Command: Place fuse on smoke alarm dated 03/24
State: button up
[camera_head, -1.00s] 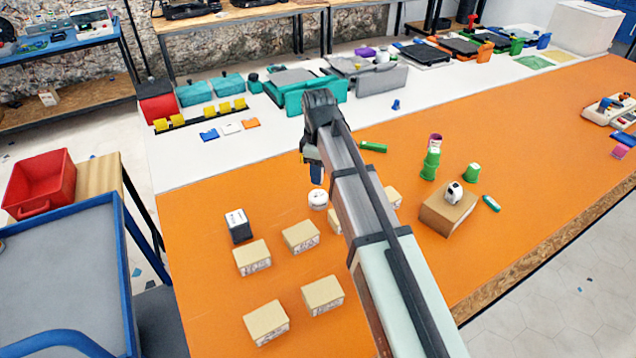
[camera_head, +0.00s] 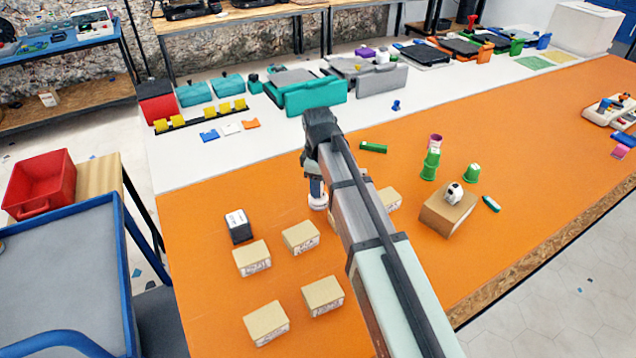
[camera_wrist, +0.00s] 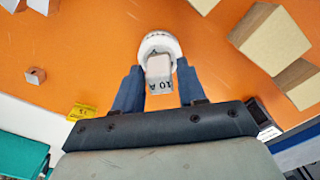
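A small grey fuse (camera_wrist: 159,68) with "10 A" lettering sits between the two blue fingers of my gripper (camera_wrist: 160,88) in the wrist view. My gripper appears shut on it. A round white smoke alarm (camera_wrist: 158,41) lies directly beyond the fuse, which overlaps it in that view. In the head view the smoke alarm (camera_head: 318,201) lies on the orange table, with my gripper (camera_head: 316,188) right above it and partly covering it. I cannot tell whether the fuse touches the alarm. The date on the alarm is not readable.
Several tan boxes (camera_head: 301,237) and a black-and-white block (camera_head: 238,226) stand close around on the orange table. A larger box (camera_head: 447,210) with a small white item on it stands to the right, near green cups (camera_head: 430,164). Teal printers (camera_head: 315,96) line the back.

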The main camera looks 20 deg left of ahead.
jog(key=shift+o, duration=1.4)
notch_tip(320, 180, up, 12)
jog(key=shift+r, duration=0.15)
